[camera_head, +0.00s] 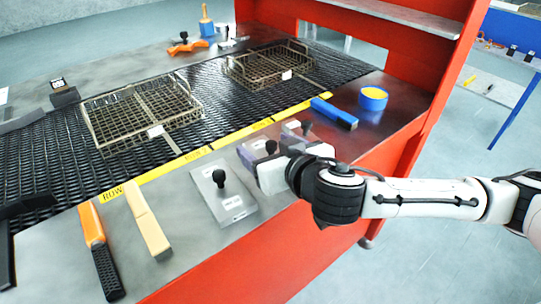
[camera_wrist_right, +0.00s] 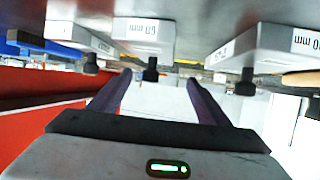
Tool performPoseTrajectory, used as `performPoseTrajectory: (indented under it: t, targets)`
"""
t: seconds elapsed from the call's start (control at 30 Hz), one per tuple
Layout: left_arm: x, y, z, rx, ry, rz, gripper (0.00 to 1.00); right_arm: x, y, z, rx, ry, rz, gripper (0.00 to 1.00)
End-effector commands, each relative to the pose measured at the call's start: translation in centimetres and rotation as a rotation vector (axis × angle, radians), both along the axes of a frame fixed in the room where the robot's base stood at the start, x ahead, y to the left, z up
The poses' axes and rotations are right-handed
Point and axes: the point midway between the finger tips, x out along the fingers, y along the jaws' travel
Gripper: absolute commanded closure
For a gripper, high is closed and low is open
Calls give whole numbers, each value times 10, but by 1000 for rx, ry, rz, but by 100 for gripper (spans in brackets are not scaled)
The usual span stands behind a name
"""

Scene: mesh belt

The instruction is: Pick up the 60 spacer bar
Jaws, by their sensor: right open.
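The 60 spacer bar (camera_wrist_right: 145,33) is a pale block with a "60 mm" label and a black knob, seen upside down in the wrist view. In the head view it seems to be the middle knobbed bar (camera_head: 251,147), partly covered by my right gripper (camera_head: 273,150). The right gripper also shows in the wrist view (camera_wrist_right: 157,92), its two dark purple fingers spread with nothing between them. The 60 bar's knob lies just beyond the fingertips, roughly in line with the gap. My left gripper is not clearly seen.
A larger knobbed plate (camera_head: 222,198) lies left of the gripper; another knobbed bar (camera_head: 293,126) lies on the right. Wire baskets (camera_head: 143,107) rest on the mesh belt (camera_head: 215,95) behind.

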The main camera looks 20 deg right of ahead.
Motion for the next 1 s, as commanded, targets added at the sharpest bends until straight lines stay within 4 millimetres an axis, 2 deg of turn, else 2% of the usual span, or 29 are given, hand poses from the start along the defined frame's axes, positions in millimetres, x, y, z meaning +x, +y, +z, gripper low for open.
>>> performPoseTrajectory:
  t: [0.4, 0.7, 1.0]
  targets:
    - [3, -1, 10, -1, -8, 0, 69, 44, -1, -22, -1, 0, -1, 29]
    - [11, -1, 15, -2, -24, -1, 69, 48, 0, -25, 0, 0, 0, 29]
    - [9, -1, 14, -2, -21, -1, 69, 48, 0, -25, 0, 1, 0, 80]
